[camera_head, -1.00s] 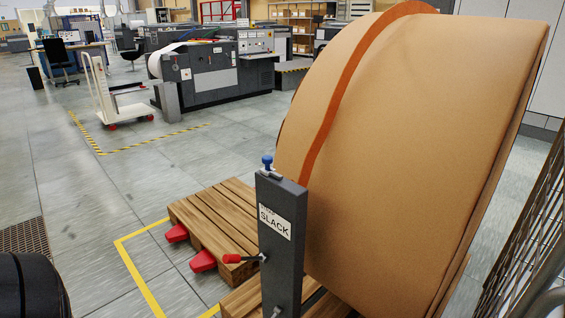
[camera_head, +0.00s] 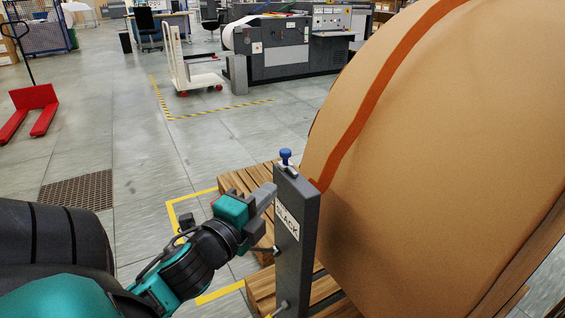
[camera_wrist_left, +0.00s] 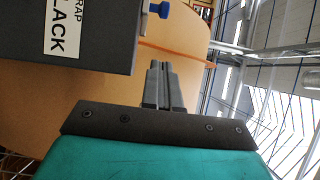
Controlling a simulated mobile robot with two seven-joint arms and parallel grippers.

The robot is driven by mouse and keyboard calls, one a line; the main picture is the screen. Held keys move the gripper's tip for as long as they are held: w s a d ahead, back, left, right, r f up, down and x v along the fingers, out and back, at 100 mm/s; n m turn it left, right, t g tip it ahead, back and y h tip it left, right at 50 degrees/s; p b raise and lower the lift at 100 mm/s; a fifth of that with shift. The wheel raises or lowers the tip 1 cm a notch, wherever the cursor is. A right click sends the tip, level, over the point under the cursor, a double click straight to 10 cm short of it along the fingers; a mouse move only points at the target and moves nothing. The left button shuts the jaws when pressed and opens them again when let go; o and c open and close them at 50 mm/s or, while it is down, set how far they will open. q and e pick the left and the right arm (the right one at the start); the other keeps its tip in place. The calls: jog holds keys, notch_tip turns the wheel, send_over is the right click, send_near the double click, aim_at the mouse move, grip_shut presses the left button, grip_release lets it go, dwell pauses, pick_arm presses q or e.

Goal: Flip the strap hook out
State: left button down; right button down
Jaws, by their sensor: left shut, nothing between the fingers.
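The dark grey post (camera_head: 298,250) stands upright against the big brown roll (camera_head: 430,150) and carries a label (camera_head: 287,222) ending in "SLACK". A blue knob (camera_head: 285,154) on a small metal fitting sits on its top. An orange strap (camera_head: 372,95) runs over the roll down to behind the post's top. My left gripper (camera_head: 268,194) is shut and empty, just left of the post's upper part. In the left wrist view its fingers (camera_wrist_left: 162,82) point toward the knob (camera_wrist_left: 160,9) and strap (camera_wrist_left: 172,53). I cannot clearly make out the hook.
Wooden pallets (camera_head: 262,290) lie under the roll, inside yellow floor lines (camera_head: 172,215). A floor grate (camera_head: 72,190) and a red pallet truck (camera_head: 33,108) are at left. A white trolley (camera_head: 190,65) and machines stand behind. The floor between is clear.

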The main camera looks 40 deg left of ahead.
aim_at(282, 165)
pick_arm(q)
jog(key=x, duration=0.3)
jog(key=a+x, duration=0.1)
jog(key=x, duration=0.2)
jog(key=a+x, duration=0.1)
jog(key=x, duration=0.3)
jog(key=shift+s+p, duration=0.2)
jog(key=shift+p, duration=0.2)
jog(key=shift+w+a, duration=0.2)
jog(key=shift+a, duration=0.15)
